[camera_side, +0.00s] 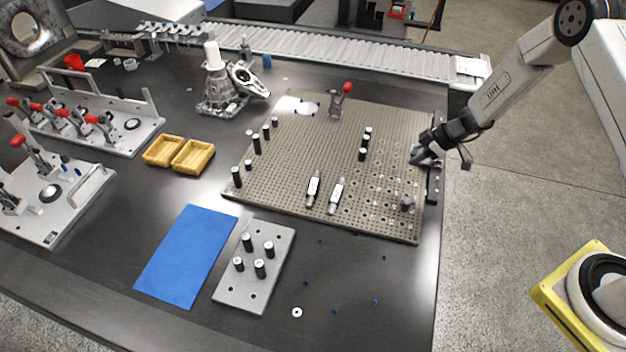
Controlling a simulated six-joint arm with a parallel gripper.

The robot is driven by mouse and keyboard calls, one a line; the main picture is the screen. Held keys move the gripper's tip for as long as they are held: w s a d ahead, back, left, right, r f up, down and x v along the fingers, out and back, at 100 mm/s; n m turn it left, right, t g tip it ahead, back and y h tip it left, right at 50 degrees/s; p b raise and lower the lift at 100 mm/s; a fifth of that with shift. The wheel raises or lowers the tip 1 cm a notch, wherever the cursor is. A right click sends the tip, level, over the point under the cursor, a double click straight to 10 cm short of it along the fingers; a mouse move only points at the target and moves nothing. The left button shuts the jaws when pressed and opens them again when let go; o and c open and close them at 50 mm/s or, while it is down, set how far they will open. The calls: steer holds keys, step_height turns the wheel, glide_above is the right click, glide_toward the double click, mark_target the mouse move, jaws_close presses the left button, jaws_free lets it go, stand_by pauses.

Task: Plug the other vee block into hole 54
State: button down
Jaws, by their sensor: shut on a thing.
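My gripper (424,159) is at the right edge of the perforated plate (300,155), low over the plate. It is shut on a small grey piece, which looks like a vee block; the fingers hide most of it. I cannot tell whether the piece touches the plate. Another small grey vee block (407,203) sits on the plate near its front right corner, apart from my gripper. Hole 54 cannot be picked out, as hole markings are too small to read.
Black pins (363,154) stand on the plate, and two light cylindrical parts (336,195) lie near its front. A red-tipped clamp (336,105) stands at the back. A dark rail (433,185) runs along the right edge. A grey block with pins (253,265) and a blue mat (187,255) lie in front.

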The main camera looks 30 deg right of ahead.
steer(key=shift+d+f, duration=0.15)
steer(key=shift+f, duration=0.1)
glide_toward(403, 181)
steer(key=shift+w+a+r+x, duration=0.1)
steer(key=shift+a+x, duration=0.05)
steer(key=shift+x, duration=0.75)
steer(key=shift+w+a+r+x, duration=0.1)
steer(key=shift+x, duration=0.8)
steer(key=shift+w+a+r+x, duration=0.1)
steer(key=shift+a+r+x, duration=0.05)
steer(key=shift+x, duration=0.75)
steer(key=shift+f, duration=0.9)
stand_by(0.7)
steer(key=shift+c, duration=1.8)
jaws_free()
steer(key=shift+d, duration=0.1)
steer(key=shift+v, duration=3.95)
steer(key=shift+a+r, duration=0.1)
steer(key=shift+a, duration=0.1)
